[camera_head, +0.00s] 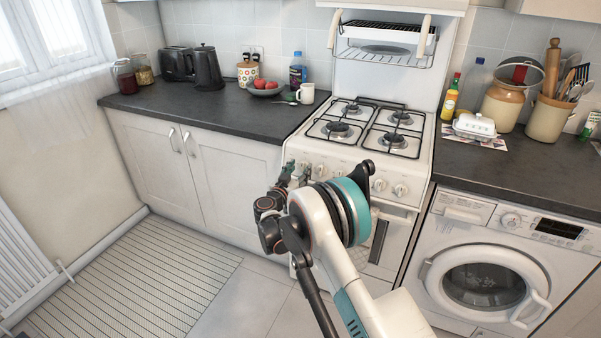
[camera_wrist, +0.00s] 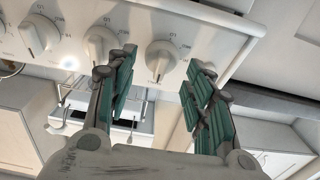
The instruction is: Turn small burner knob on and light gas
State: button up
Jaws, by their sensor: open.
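The white gas cooker (camera_head: 413,162) has a row of white knobs (camera_head: 400,190) along its front panel. In the head view my gripper (camera_head: 291,174) is at the left end of that panel, partly hidden by my arm. In the wrist view my gripper (camera_wrist: 159,68) is open, its teal-padded fingers apart. The end knob (camera_wrist: 160,58) shows in the gap between the fingertips, with no clear contact. A second knob (camera_wrist: 99,42) is partly behind the left finger, and a third knob (camera_wrist: 38,35) is further left. No flame shows on the small burner (camera_head: 353,109) or elsewhere on the hob.
A dark worktop (camera_head: 225,118) with a kettle (camera_head: 207,68), fruit bowl and white mug (camera_head: 306,93) is left of the cooker. A washing machine (camera_head: 440,255) stands at right under another worktop. White cabinets (camera_head: 235,180) are beside my gripper. The floor at left is clear around a striped mat (camera_head: 140,280).

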jog(key=shift+w+d, duration=0.25)
jog(key=shift+w, duration=0.45)
jog(key=c, duration=1)
jog(key=shift+o, duration=0.2)
